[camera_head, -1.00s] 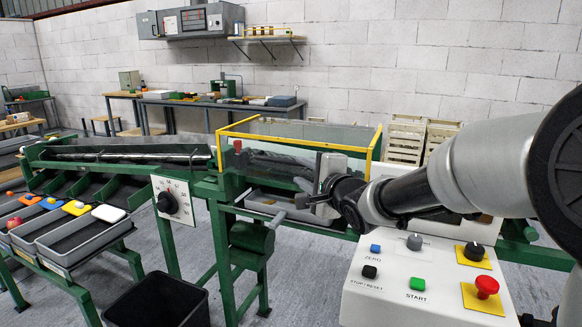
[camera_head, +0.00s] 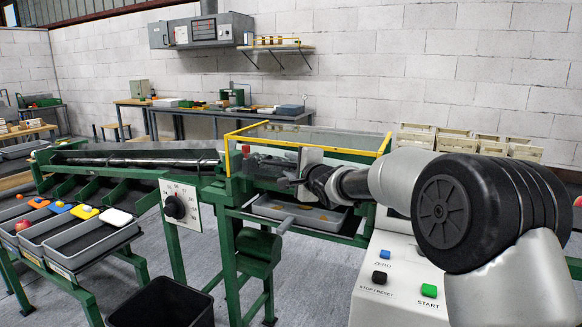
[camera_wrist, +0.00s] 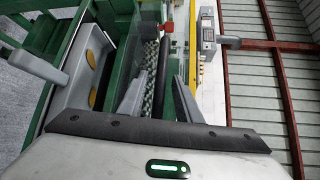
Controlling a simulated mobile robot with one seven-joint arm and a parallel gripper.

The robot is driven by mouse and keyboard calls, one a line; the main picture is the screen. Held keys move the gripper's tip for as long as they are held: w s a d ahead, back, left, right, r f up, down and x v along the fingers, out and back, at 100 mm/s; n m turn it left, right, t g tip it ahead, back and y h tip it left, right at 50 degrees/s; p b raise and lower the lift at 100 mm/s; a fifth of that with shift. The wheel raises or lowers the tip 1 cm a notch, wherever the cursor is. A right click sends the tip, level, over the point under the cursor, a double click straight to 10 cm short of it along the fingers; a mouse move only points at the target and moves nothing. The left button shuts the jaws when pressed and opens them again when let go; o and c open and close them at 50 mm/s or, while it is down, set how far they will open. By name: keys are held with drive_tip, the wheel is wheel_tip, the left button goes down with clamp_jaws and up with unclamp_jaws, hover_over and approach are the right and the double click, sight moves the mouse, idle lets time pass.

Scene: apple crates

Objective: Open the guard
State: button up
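The guard (camera_head: 340,151) is a clear-walled cover with a yellow-edged rim, over the green sorting machine at the middle of the head view. It looks lowered in place. My gripper (camera_head: 288,182) is at the guard's front side, near the middle of its length. In the wrist view, my two grey fingers (camera_wrist: 158,96) stand apart with a gap between them, and nothing is clearly held. A yellow edge of the guard (camera_wrist: 171,52) shows beyond the right finger. I cannot tell whether a finger touches the guard, and I cannot make out a handle.
The white control panel (camera_head: 382,290) stands at the right, partly behind my arm. A grey tray (camera_head: 268,212) lies below the guard. A dial plate (camera_head: 181,200) and a black bin (camera_head: 165,303) are left of my gripper. Crates (camera_head: 490,147) stand behind.

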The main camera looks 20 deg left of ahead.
clamp_jaws()
drive_tip(key=shift+r, duration=0.1)
